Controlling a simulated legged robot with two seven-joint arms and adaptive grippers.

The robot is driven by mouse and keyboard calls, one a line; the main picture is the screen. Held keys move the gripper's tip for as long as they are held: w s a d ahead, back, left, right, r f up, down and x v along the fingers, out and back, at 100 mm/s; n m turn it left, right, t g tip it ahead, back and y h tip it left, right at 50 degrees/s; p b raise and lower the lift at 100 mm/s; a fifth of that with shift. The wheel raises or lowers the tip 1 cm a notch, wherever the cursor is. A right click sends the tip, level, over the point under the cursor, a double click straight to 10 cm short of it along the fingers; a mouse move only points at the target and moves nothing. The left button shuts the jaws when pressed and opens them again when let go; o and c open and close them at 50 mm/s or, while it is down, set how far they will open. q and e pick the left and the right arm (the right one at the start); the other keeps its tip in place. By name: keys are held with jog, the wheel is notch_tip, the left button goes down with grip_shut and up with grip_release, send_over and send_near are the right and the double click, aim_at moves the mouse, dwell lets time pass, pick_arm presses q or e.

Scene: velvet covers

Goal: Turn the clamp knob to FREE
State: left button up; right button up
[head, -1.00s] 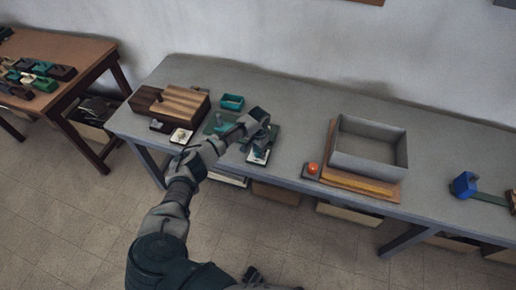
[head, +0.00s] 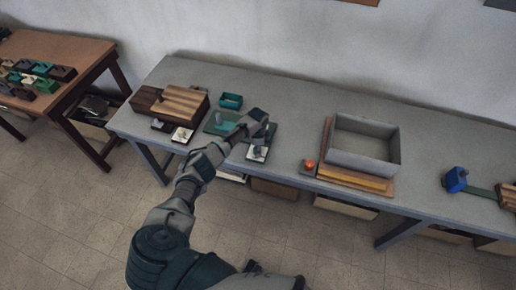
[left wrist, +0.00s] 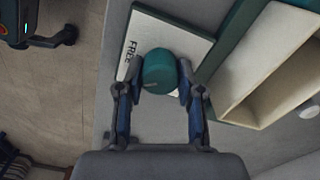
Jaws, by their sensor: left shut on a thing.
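The clamp knob is a round teal knob (left wrist: 160,72) on a white plate (left wrist: 143,30) in the left wrist view. The word FREE is printed on the plate, to the left of the knob. My left gripper (left wrist: 159,78) is shut on the knob, one finger on each side. A faint line shows on the knob's near face; I cannot tell exactly where it points. In the head view my left gripper (head: 254,124) is over the device at the table's front, and its hand hides the knob. The white plate (head: 257,153) shows just below it.
A wooden block (head: 184,103) and a small teal box (head: 231,101) stand on the grey table (head: 290,115) nearby. A grey open tray (head: 393,153) on a wooden base and an orange button (head: 310,163) are to the right. A blue part (head: 456,179) lies farther right.

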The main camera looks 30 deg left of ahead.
pick_arm(q)
jog(key=m, duration=0.6)
jog(key=shift+a+r, duration=0.1)
jog(key=shift+r, duration=0.05)
dwell(0.6)
jog(key=o, duration=1)
jog(key=shift+c, duration=0.2)
jog(key=shift+o, duration=1)
notch_tip(320, 180, up, 12)
jog(key=shift+a, duration=0.1)
